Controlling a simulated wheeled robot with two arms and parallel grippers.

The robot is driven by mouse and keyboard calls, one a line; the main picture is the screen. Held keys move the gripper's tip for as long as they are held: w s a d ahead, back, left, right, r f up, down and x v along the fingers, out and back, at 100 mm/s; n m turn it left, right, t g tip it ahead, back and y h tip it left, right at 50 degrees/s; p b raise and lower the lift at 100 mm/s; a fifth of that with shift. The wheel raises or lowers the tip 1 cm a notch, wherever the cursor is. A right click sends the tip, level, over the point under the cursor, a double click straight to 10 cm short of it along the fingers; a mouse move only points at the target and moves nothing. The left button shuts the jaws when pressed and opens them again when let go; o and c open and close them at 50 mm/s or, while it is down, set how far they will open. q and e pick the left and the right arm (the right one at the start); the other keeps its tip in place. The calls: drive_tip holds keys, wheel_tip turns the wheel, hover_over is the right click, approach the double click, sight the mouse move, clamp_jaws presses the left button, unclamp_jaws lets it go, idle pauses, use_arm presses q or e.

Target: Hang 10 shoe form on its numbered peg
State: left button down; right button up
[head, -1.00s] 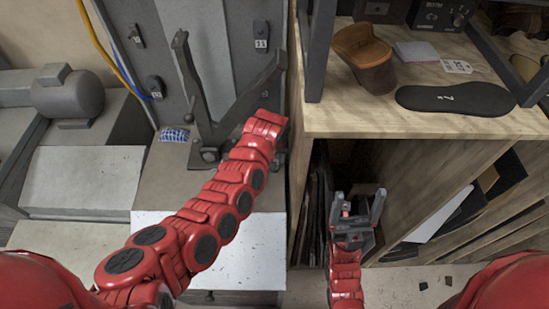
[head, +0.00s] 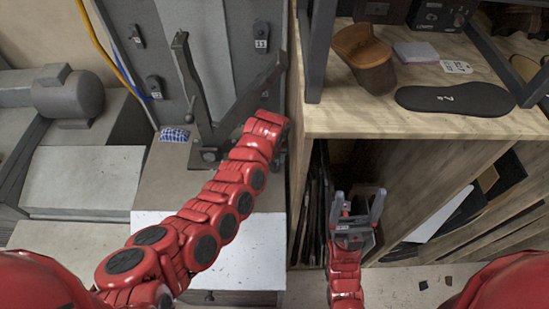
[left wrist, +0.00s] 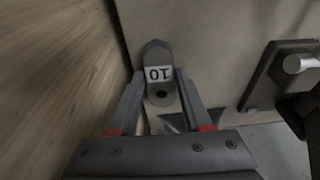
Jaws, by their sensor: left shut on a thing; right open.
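The 10 shoe form (left wrist: 158,74) is a small grey piece with a white label reading 10, upside down in the left wrist view. It has a dark round hole near the fingers. My left gripper (left wrist: 160,84) is shut on it, with a finger on each side, in front of a grey panel (left wrist: 207,40). In the head view my left arm hides its own gripper and the form. Whether the form touches a peg, I cannot tell. My right gripper (head: 358,208) is open and empty, low in front of the shelving.
A form labelled 11 (head: 261,36) and another dark form (head: 155,87) hang on the grey panel. The wooden workbench (head: 335,120) rises close on the right, holding a brown shoe piece (head: 366,58) and a black sole (head: 456,98).

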use_arm(q)
drive_tip(key=shift+w+r+p, duration=0.1)
drive_tip(key=shift+r+p, duration=1.15)
drive_tip(key=shift+r, duration=0.75)
drive_tip(key=s+r+p, duration=0.1)
drive_tip(key=p, duration=0.1)
drive_tip(key=s+r+p, duration=0.1)
drive_tip(key=r+p, duration=0.1)
drive_tip(key=p, duration=0.1)
drive_tip(key=shift+s+r+p, duration=0.35)
drive_tip(key=shift+s+p, duration=0.15)
drive_tip(key=shift+p, duration=0.4)
drive_tip(key=shift+s+r+p, duration=1.05)
drive_tip(key=shift+r+p, duration=0.1)
drive_tip(key=shift+p, duration=0.75)
drive_tip(key=shift+w, duration=0.1)
